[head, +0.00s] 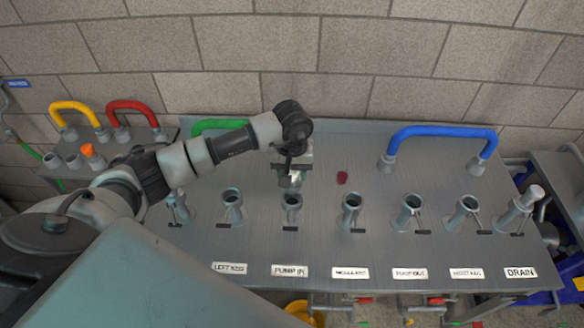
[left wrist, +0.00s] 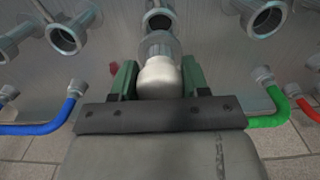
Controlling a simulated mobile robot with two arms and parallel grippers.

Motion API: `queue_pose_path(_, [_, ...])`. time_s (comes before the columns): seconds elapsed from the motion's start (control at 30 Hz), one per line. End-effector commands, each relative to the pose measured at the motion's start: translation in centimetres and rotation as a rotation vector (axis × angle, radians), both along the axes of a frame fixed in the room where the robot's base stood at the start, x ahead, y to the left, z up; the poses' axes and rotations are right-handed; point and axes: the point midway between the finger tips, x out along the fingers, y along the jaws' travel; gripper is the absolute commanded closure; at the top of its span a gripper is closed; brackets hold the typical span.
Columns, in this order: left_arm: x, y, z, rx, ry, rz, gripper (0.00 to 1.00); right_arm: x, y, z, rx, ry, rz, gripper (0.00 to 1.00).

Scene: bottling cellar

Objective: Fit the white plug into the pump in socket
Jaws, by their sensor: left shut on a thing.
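My left gripper (head: 291,182) is shut on the white plug (left wrist: 160,78), a pale rounded knob with a grey metal collar on its far side. In the head view the gripper mostly hides the plug. The pump in socket (head: 291,208), an upright grey flanged pipe, stands in the row just in front of the gripper, above the PUMP IN label (head: 290,270). In the left wrist view the socket's open mouth (left wrist: 158,20) lies just beyond the collar, roughly in line with it. The plug appears apart from the socket. My right gripper is not in view.
Similar open sockets stand on both sides, including the left keg socket (head: 232,205). The drain socket (head: 516,214) at right has a pale cap. A small red object (head: 342,177) lies right of the gripper. A blue hose (head: 443,132) and green hose (head: 215,126) arch behind.

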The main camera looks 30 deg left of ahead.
Motion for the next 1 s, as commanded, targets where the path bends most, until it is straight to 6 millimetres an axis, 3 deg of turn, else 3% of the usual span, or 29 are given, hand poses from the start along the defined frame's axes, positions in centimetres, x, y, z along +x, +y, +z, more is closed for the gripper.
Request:
queue_pose_path(0.27, [0.0,0.0,-2.2,-0.001,0.0,-0.001,0.78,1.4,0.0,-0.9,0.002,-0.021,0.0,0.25])
queue_pose_path(0.73, [0.0,0.1,-5.4,0.002,-0.001,-0.001,0.78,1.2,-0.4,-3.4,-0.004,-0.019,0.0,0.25])
queue_pose_path(1.0, [0.0,0.0,-5.9,0.001,-0.002,-0.001,0.78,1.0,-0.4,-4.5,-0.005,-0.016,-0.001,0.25])
